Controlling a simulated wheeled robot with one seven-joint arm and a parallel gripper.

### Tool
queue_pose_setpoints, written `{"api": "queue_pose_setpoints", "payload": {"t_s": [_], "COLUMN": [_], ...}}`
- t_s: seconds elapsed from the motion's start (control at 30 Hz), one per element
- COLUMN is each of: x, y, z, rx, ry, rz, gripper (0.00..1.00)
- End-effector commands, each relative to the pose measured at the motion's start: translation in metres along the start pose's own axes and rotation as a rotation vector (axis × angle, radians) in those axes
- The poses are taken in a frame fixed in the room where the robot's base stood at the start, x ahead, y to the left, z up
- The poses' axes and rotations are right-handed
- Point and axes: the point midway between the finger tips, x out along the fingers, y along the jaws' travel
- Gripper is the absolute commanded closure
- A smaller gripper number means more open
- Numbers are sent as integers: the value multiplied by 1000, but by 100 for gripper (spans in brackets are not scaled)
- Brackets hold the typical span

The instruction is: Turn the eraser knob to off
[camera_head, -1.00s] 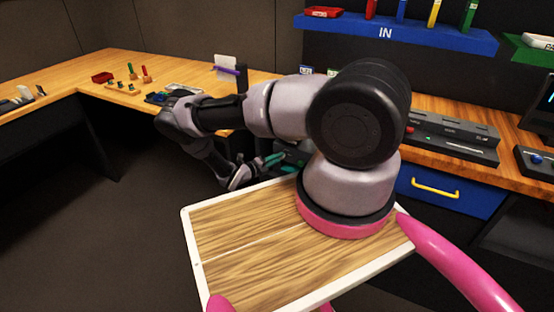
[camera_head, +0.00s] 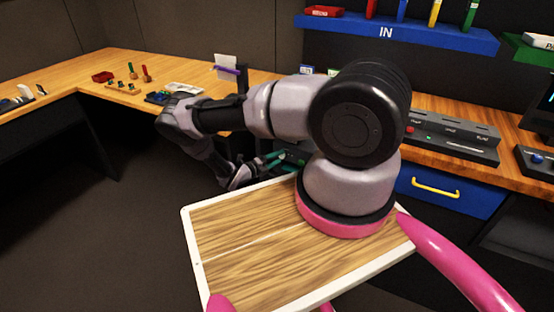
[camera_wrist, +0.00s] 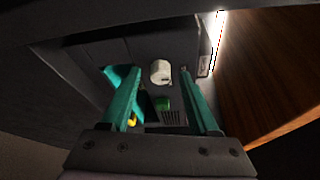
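In the wrist view a white knob (camera_wrist: 160,71) stands on a dark box front (camera_wrist: 150,45). A green part (camera_wrist: 162,103) sits just below it, above a small slotted vent (camera_wrist: 172,118). My gripper (camera_wrist: 160,80) is open, its two teal fingers spread wide on either side of the knob, apart from it. The knob's marking is too small to read. In the head view my gripper (camera_head: 275,158) reaches in low beneath the desk edge. My arm hides much of that area, and I cannot make out the knob there.
The wooden desk (camera_head: 85,66) runs along the back and right. A grey control panel (camera_head: 452,137) stands on it at right, above a blue drawer (camera_head: 440,188) with a yellow handle. A yellow piece (camera_wrist: 137,100) shows beside the left finger. The floor at left is clear.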

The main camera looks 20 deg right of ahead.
Motion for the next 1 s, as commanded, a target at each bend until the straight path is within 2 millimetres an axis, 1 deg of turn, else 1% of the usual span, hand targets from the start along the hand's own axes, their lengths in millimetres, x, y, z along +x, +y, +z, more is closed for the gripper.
{"api": "queue_pose_setpoints", "payload": {"t_s": [0.07,0.17,0.5,0.6,0.7,0.8,1.0], "x": [-3,-14,-81,-95,-104,-108,-108], "y": [0,0,0,1,0,0,0], "z": [0,1,1,1,0,0,0], "rx": [1,2,1,0,0,0,0], "ry": [-1,-2,-2,-2,-1,-1,0], "rz": [0,1,2,2,0,0,0], "gripper": [38,38,38,38,38,38,38]}}
